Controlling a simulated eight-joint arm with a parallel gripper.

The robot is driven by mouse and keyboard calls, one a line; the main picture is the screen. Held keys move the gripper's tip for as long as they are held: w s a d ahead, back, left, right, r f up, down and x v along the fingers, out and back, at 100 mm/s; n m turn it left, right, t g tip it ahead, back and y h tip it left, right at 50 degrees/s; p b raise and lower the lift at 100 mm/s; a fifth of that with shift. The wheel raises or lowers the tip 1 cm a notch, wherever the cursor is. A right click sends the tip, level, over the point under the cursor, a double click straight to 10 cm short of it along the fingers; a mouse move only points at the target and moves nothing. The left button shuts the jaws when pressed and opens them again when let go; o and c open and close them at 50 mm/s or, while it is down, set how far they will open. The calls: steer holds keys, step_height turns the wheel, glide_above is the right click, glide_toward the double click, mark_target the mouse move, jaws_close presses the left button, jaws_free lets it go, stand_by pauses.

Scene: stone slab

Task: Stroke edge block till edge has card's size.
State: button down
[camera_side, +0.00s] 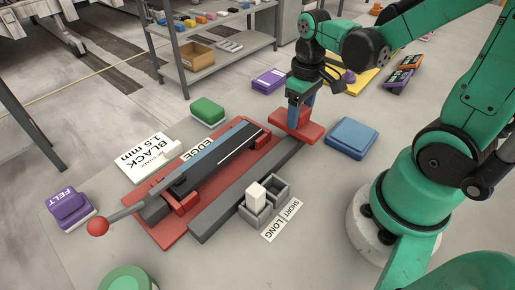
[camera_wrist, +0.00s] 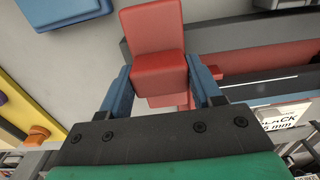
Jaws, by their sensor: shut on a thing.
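My gripper (camera_side: 298,112) is shut on a red block (camera_side: 282,121). In the wrist view the red block (camera_wrist: 158,68) stands between the blue fingers of my gripper (camera_wrist: 162,90). In the side view it is by the far right end of a red clamp fixture (camera_side: 168,232). A long dark bar with a bluish top and a bright line (camera_side: 222,152) lies in the fixture. A card (camera_side: 148,158) reading "BLACK 1.5 mm" lies left of it, with an "EDGE" label (camera_side: 197,148) beside the bar. The red block's underside contact is not clear.
A red-ball lever (camera_side: 98,226) sticks out at the fixture's near left end. A grey tray (camera_side: 272,205) with a white block (camera_side: 256,194) stands in front, by "SHORT" and "LONG" labels. Blue (camera_side: 352,138), green (camera_side: 208,111) and purple "FELT" (camera_side: 69,207) blocks stand around.

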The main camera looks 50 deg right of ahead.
mark_target(302, 108)
steer(key=shift+c, duration=0.8)
jaws_free()
steer(key=shift+d, duration=0.2)
steer(key=shift+r, duration=0.1)
steer(key=shift+r, duration=2.75)
